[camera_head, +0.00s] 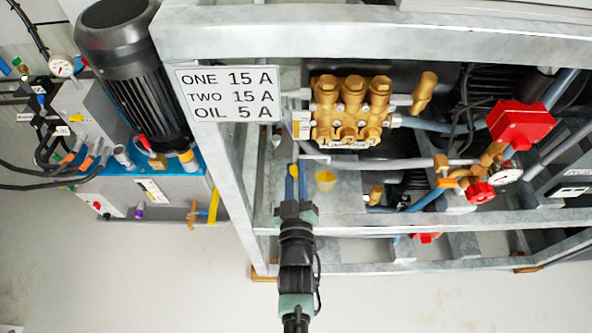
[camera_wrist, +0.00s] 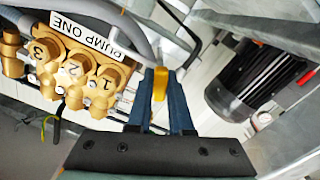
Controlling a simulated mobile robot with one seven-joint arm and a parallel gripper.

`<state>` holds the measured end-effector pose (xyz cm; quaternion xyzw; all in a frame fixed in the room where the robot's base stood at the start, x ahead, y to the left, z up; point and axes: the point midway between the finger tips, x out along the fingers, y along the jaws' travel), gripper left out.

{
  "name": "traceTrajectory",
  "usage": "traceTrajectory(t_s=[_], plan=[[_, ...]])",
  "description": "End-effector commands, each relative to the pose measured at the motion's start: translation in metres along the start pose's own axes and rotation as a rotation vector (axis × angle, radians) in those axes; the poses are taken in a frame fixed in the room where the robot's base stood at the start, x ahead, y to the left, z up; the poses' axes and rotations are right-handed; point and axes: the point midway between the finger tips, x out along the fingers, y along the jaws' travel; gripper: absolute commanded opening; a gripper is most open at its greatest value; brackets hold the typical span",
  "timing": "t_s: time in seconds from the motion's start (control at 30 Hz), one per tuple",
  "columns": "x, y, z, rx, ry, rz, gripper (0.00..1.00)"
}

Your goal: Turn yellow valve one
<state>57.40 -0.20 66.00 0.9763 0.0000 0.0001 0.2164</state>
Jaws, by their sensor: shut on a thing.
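Yellow valve one shows as a small yellow handle (camera_head: 294,171) just left of and below the brass pump, inside the grey metal frame. In the wrist view the yellow handle (camera_wrist: 160,84) stands upright between the blue fingertips. My gripper (camera_head: 297,178) reaches up from below, its two blue fingers (camera_wrist: 166,90) on either side of the handle and shut on it. The fingers hide part of the handle, and the valve body behind it cannot be made out.
The brass pump (camera_head: 350,110), labelled PUMP ONE in the wrist view (camera_wrist: 90,37), is close by. A frame beam (camera_head: 230,150) stands left of my gripper. A yellow round part (camera_head: 325,180) is just right. Red parts (camera_head: 520,124) are farther right.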

Motion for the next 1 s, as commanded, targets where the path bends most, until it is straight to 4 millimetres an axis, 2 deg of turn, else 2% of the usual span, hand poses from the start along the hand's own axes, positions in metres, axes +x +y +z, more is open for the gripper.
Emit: traceTrajectory(t_s=[0.5,1.0], plan=[[-0.0003,-0.0006,0.0004,0.362,-0.001,-0.001,0.00],[-0.0003,-0.0003,0.0008,0.455,-0.002,0.000,0.00]])
